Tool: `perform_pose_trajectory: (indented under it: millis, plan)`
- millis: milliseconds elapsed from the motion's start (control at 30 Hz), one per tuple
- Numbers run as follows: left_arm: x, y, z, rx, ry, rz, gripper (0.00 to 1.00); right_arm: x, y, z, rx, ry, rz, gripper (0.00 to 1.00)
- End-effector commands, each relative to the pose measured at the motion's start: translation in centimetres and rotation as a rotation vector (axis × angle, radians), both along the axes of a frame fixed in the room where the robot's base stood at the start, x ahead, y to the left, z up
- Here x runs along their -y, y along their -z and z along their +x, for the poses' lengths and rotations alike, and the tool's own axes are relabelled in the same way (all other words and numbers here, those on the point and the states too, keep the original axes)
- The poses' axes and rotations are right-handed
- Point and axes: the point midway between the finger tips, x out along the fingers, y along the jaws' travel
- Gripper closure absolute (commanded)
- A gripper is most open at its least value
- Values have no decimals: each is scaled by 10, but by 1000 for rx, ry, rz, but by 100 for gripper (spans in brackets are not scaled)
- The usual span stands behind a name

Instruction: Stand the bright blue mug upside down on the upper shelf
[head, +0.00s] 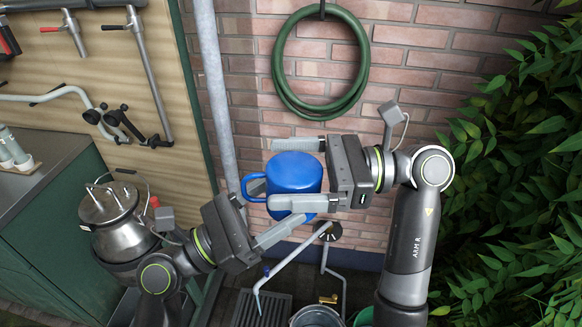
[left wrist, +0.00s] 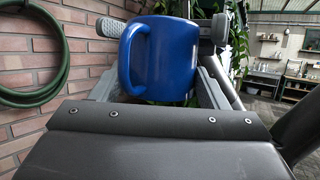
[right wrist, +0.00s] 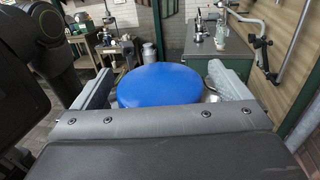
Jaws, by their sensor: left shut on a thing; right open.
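The bright blue mug (head: 296,174) is held in the air in front of the brick wall, its handle to the left in the head view. My left gripper (head: 282,206) is shut on it from below left; the left wrist view shows the mug (left wrist: 162,58) between the fingers. My right gripper (head: 274,174) is open, its fingers on either side of the mug. In the right wrist view, a smooth closed blue round face of the mug (right wrist: 158,84) faces my right gripper; it looks like the base. The upper shelf is not identifiable in these views.
A green hose (head: 367,60) hangs on the wall behind. A steel churn (head: 112,222) stands by a green cabinet (head: 50,225) at left. Leafy plants (head: 520,180) fill the right side. A bucket (head: 316,315) and grate (head: 262,309) are below.

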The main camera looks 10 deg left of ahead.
Motion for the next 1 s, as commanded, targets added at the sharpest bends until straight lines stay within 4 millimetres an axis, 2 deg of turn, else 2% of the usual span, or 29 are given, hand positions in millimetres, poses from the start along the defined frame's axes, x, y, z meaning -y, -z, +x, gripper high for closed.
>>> perform_pose_trajectory:
  millis: [33, 367, 400, 567, 1000]
  plan:
    - [0, 0, 0, 1, 0, -1, 59, 0, 0, 0, 0, 0, 0, 7]
    - [0, 0, 0, 1, 0, -1, 59, 0, 0, 0, 0, 1, 0, 50]
    - [0, 0, 0, 1, 1, -1, 28, 0, 0, 0, 1, 1, 1, 52]
    - [0, 0, 0, 1, 0, -1, 7, 0, 0, 0, 1, 1, 1, 52]
    - [-5, 4, -4, 0, 0, 4, 6, 0, 0, 0, 1, 0, 1, 52]
